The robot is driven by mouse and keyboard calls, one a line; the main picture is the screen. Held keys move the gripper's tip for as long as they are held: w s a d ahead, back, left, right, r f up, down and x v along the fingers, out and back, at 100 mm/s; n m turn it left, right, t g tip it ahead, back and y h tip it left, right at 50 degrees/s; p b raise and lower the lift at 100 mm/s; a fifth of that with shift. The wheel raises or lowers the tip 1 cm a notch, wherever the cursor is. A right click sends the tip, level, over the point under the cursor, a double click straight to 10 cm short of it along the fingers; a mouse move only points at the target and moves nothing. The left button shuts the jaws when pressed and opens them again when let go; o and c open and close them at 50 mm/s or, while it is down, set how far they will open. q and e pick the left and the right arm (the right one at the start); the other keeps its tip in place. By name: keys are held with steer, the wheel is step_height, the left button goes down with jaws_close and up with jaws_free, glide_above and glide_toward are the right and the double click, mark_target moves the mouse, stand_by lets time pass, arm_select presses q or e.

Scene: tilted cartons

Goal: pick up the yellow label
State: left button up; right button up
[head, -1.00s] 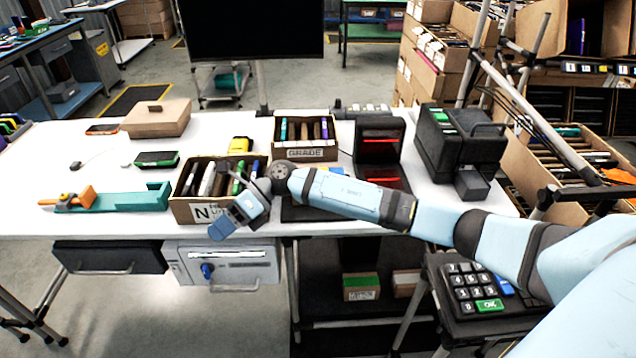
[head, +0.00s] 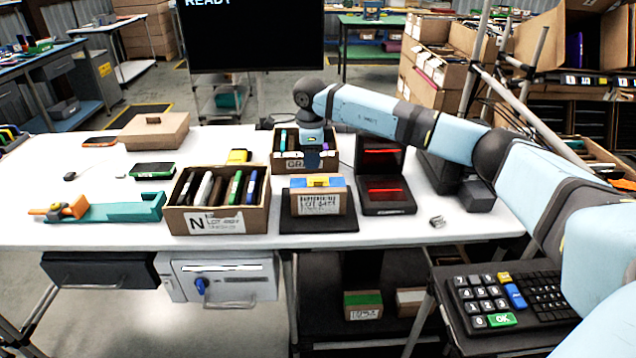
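A small yellow piece (head: 318,182) lies on the blue top of a small labelled box (head: 318,203), which stands on a dark pad. Another yellow item (head: 238,156) lies behind the carton marked N. I cannot tell for sure which is the yellow label. My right gripper (head: 312,146) points down over the back carton (head: 290,162), beyond the labelled box and apart from it. Its fingers are small and partly hidden against the carton, so their opening does not show. My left gripper is not in view.
The carton marked N (head: 217,221) holds several upright slabs at the table's front. A dark device with red strips (head: 385,190) stands right of the labelled box. A small metallic piece (head: 437,221) lies farther right. The white table (head: 100,236) is clear at front left.

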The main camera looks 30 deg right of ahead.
mark_target(315, 181)
step_height(315, 181, down, 2)
steer(key=shift+f, duration=0.15)
steer(key=f, duration=0.2)
steer(key=d+f, duration=0.1)
steer(key=f, duration=0.2)
steer(key=shift+w, duration=0.1)
jaws_close()
